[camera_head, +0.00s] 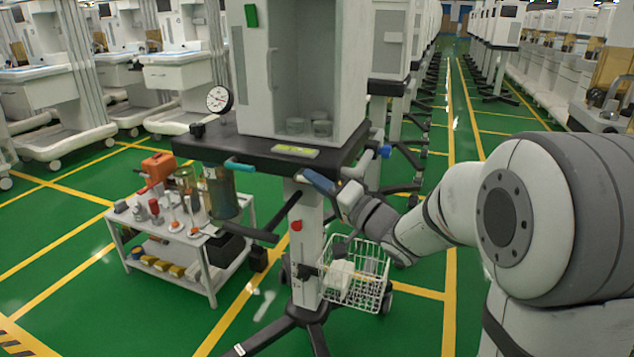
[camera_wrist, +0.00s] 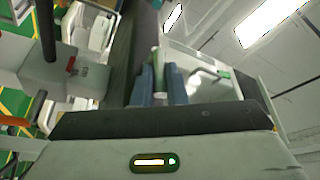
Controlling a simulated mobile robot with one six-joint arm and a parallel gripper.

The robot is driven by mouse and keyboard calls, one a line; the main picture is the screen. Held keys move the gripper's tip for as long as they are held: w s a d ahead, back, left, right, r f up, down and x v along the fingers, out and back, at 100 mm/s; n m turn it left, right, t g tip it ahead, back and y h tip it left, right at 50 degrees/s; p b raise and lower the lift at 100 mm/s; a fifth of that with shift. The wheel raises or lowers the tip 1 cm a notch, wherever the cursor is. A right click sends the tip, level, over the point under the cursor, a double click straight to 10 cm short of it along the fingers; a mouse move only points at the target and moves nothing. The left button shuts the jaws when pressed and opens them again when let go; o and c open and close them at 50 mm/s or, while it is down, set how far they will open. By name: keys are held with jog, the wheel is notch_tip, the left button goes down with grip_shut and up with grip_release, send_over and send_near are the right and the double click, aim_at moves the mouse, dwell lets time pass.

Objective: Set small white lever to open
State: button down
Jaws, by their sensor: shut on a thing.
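The small white lever (camera_wrist: 157,62) shows in the wrist view as a pale, slightly greenish bar between my two blue fingers. My gripper (camera_wrist: 161,80) is shut on it, one finger on each side. In the head view my gripper (camera_head: 318,181) is at the front edge of the cart's dark shelf (camera_head: 222,146). The lever cannot be made out there; my fingers and the shelf edge seem to cover it. The exact angle of the lever is hard to tell.
A red knob (camera_head: 296,225) is on the column below. A white wire basket (camera_head: 357,272) hangs under my wrist. A low trolley (camera_head: 185,240) with tools stands left.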

aim_at(312, 163)
jog(key=shift+r+p, duration=0.15)
jog(key=shift+p, duration=0.2)
